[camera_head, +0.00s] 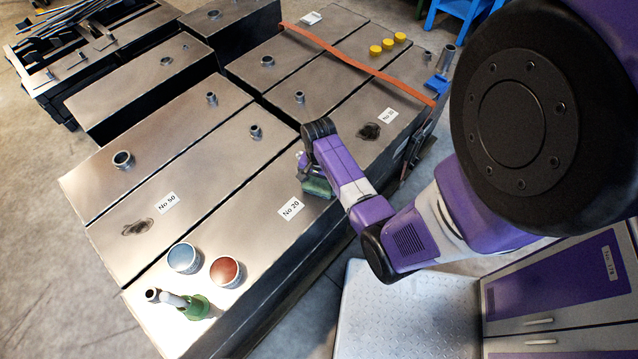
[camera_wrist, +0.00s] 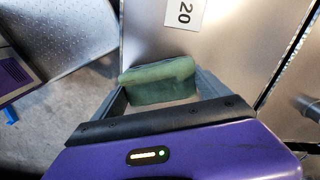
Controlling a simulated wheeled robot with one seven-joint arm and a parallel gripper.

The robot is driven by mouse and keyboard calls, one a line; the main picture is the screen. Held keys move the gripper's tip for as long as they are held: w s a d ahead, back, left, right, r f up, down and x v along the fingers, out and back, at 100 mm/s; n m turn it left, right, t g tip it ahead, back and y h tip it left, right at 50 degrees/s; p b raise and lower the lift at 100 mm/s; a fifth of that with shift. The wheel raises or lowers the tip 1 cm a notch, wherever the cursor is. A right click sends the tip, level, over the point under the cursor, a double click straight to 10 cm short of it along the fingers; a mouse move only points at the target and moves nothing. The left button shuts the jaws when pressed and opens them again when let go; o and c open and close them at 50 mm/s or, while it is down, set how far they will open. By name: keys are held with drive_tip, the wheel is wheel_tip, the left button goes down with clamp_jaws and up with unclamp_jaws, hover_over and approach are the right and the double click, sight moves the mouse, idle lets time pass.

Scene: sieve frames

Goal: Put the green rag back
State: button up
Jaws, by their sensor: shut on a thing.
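The green rag (camera_wrist: 158,84) is a folded, block-like cloth between the two fingers of my gripper (camera_wrist: 160,92) in the wrist view. My gripper is shut on it. In the head view the rag (camera_head: 318,188) shows as a dark green patch under the end of my arm, over the front edge of the metal top near the No 20 label (camera_head: 291,209). My wrist hides part of it there. I cannot tell whether the rag touches the metal surface.
A blue can (camera_head: 184,257), a red can (camera_head: 226,271) and a green object (camera_head: 196,307) stand at the near left end. Short metal posts rise from the tops. An orange strap (camera_head: 360,62) crosses the far end, near yellow caps (camera_head: 388,45). A purple cabinet (camera_head: 560,290) stands right.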

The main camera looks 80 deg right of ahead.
drive_tip(key=shift+f, duration=0.2)
drive_tip(key=o, duration=1)
drive_tip(key=shift+r, duration=0.1)
